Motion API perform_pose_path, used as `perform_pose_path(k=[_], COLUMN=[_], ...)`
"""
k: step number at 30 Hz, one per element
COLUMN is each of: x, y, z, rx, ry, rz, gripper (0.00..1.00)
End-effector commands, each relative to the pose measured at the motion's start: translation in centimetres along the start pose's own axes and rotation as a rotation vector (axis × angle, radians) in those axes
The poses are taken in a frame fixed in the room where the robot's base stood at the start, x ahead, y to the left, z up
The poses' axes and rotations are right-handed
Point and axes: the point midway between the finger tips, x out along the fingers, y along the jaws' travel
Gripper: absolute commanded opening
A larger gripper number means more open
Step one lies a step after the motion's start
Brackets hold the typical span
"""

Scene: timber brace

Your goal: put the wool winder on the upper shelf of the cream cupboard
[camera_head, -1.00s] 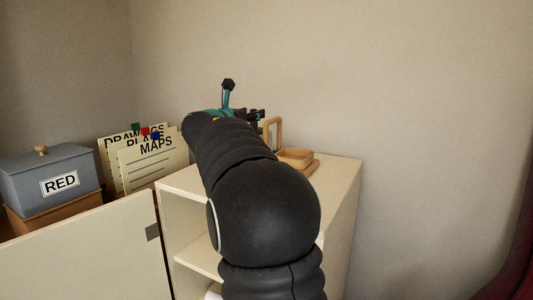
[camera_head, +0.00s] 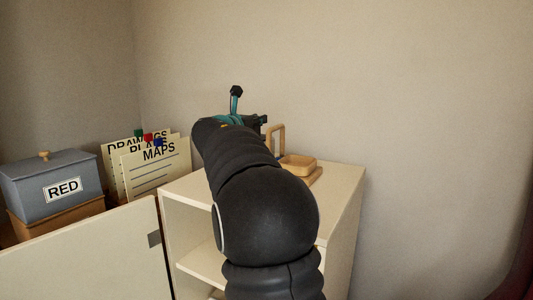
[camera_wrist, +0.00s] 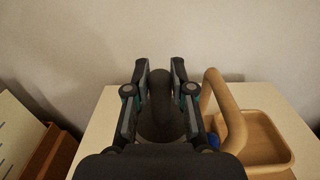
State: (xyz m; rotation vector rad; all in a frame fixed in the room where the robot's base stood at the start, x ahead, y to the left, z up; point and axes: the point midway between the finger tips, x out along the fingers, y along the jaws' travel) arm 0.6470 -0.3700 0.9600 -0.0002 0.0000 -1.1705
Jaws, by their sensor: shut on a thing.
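The cream cupboard (camera_head: 338,190) stands ahead, its front open with a shelf (camera_head: 200,264) inside, partly hidden by my arm. My gripper (camera_head: 262,122) is above its top, left of a wooden arch and tray. In the wrist view my gripper (camera_wrist: 160,78) is shut on a dark, rounded upright piece (camera_wrist: 160,112), seemingly the wool winder. The shadow hides its details. The wooden arch (camera_wrist: 213,92) and shallow tray (camera_wrist: 268,140) are right beside it; I cannot tell whether they join the held piece.
The open cream door (camera_head: 85,250) spreads to the left in front. A grey box labelled RED (camera_head: 50,180) and upright folders (camera_head: 155,170) stand behind it. The wall is close behind the cupboard. A bit of blue (camera_wrist: 213,141) shows by the arch.

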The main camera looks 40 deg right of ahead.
Motion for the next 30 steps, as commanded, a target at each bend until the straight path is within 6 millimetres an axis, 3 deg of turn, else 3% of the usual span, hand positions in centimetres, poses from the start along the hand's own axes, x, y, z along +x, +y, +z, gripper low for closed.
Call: perform_pose_path(k=[7,19,30], x=[0.0,-0.1,0.4], y=[-0.1,0.0,-3.8], z=[1.0,4.5,6.7], rx=[0.001,0.003,0.002], ry=[-0.004,-0.005,-0.006], rz=[0.0,0.001,-0.002], gripper=[0.0,0.0,0.0])
